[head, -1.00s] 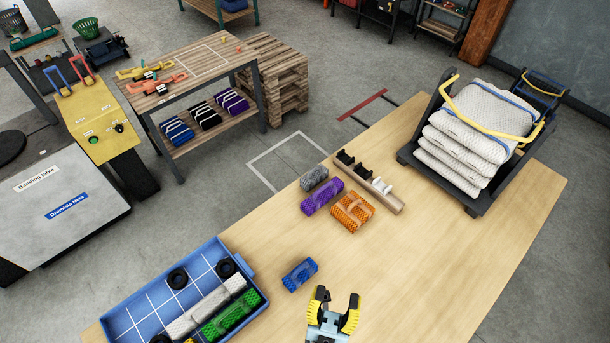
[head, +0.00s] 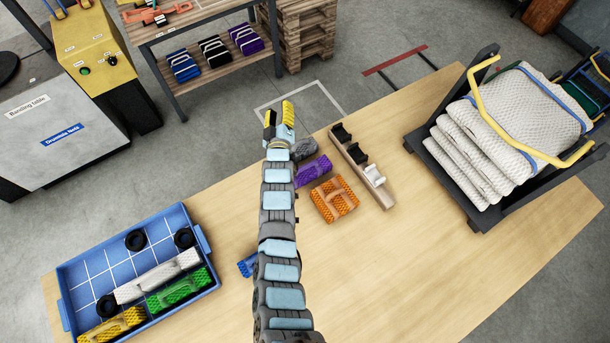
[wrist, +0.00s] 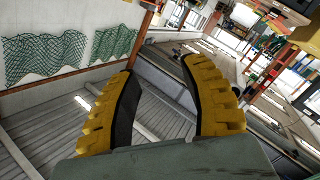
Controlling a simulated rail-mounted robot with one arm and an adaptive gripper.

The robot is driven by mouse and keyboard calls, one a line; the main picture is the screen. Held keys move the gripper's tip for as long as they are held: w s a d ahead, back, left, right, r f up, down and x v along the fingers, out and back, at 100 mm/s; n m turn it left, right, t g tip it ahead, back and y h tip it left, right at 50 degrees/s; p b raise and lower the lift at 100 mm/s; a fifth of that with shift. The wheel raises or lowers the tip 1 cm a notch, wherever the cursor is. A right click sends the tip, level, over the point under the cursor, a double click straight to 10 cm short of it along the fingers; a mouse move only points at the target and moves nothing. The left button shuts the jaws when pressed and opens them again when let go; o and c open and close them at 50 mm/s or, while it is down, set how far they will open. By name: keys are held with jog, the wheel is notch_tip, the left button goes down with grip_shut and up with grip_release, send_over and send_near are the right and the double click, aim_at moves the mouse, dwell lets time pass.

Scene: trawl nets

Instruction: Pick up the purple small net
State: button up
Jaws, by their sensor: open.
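The purple small net (head: 313,169) is a small bundle lying on the wooden table, just right of my arm in the head view. A grey net (head: 304,149) lies behind it and an orange net (head: 335,200) in front of it. My gripper (head: 279,115) is raised beyond the nets, near the table's far edge, above and left of the purple net in the picture. Its yellow and black fingers are open. In the wrist view my gripper (wrist: 158,100) shows its fingers apart with nothing between them; the purple net is not seen there.
A wooden rack (head: 359,163) with black and white holders stands right of the nets. A blue tray (head: 205,243) with nets and black rings is at the left. A blue net (head: 247,265) is partly hidden by my arm. A cart (head: 447,192) of white nets stands right.

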jog(key=w+a+f+n+g+b, duration=0.1)
jog(key=w+a+f+n+g, duration=0.3)
jog(key=a+f+g, duration=0.15)
jog(key=n+g+h+b, duration=0.5)
jog(key=n+g+h, duration=0.1)
jog(key=n+g, duration=0.6)
send_near(308, 165)
jog(key=shift+t, duration=0.25)
jog(key=x, duration=0.5)
jog(key=shift+s+d+f, duration=0.1)
jog(key=shift+s+d, duration=0.1)
jog(key=shift+s, duration=0.05)
jog(key=shift+n, duration=0.3)
jog(key=shift+a+b+x, duration=0.15)
jog(key=shift+b+x, duration=0.45)
jog(key=shift+x, duration=0.4)
jog(key=shift+a+b+x, duration=0.15)
jog(key=shift+b+x, duration=0.45)
jog(key=shift+x, duration=0.45)
jog(key=shift+b+x, duration=0.3)
jog(key=shift+x, duration=0.5)
